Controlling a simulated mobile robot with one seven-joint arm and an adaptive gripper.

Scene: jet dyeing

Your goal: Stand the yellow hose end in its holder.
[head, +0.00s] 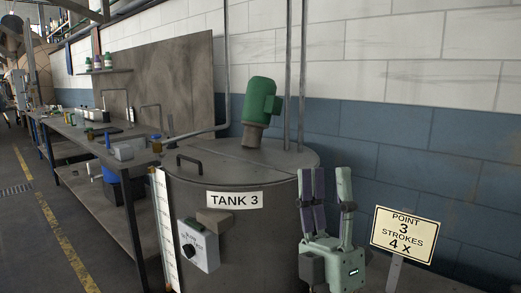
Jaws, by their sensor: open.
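My gripper (330,172) is in the lower right of the head view, in front of the right side of the tank. Its pale green body is low and its fingers, with purple inner parts, point up. The fingers are apart, with nothing seen between them. I cannot make out a yellow hose end or its holder in this view. A small yellow-brown item (157,146) is at the near end of the bench, too small to identify.
A grey tank (250,250) marked TANK 3 has a green motor (260,101), a lid handle (189,162) and a switch box (198,247). A sign (404,235) stands at the right. A cluttered bench (98,209) runs along the left; the floor (35,240) beside it is clear.

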